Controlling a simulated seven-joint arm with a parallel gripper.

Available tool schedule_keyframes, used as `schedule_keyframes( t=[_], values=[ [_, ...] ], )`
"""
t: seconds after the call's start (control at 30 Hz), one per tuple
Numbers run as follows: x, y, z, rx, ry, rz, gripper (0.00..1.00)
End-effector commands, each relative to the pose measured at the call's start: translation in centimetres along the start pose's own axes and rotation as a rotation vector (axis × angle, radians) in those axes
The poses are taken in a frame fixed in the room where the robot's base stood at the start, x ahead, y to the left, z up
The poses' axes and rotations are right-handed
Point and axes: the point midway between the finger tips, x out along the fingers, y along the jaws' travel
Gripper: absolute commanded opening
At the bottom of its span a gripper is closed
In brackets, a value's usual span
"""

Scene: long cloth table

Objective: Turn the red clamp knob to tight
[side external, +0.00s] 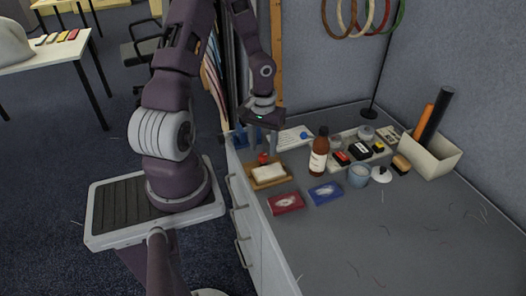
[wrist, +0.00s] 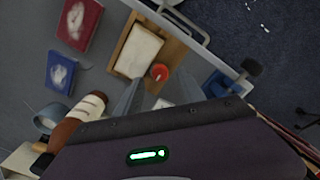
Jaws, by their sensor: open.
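The red clamp knob (side external: 263,158) sits at the back edge of a wooden board (side external: 267,184) that bears a white block (side external: 268,172). In the wrist view the round red knob (wrist: 159,72) is beside the white block (wrist: 138,50), at the board's edge. My gripper (side external: 263,151) points down above the knob with its fingers apart. In the wrist view my gripper (wrist: 159,78) has one finger on each side of the knob, and no contact shows. The knob's pointer or markings are too small to make out.
A red box (side external: 286,203) and a blue box (side external: 325,193) lie in front. A dark blue fixture (wrist: 243,78) is at the table edge.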

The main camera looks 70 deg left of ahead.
Motion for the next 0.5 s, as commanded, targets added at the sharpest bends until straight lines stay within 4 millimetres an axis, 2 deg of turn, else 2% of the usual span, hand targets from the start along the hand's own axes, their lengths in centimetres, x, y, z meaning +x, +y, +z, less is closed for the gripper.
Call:
schedule_keyframes(
  t=[0.1, 0.2, 0.43, 0.5],
  values=[
    [1.9, 0.1, 0.1, 0.003, -0.003, -0.001, 0.46],
    [2.6, 0.0, 0.1, 0.002, -0.002, -0.001, 0.46],
    [2.7, 0.0, 0.0, 0.001, 0.0, -0.001, 0.46],
    [2.7, 0.0, 0.0, 0.001, 0.0, -0.002, 0.34]
  ],
)
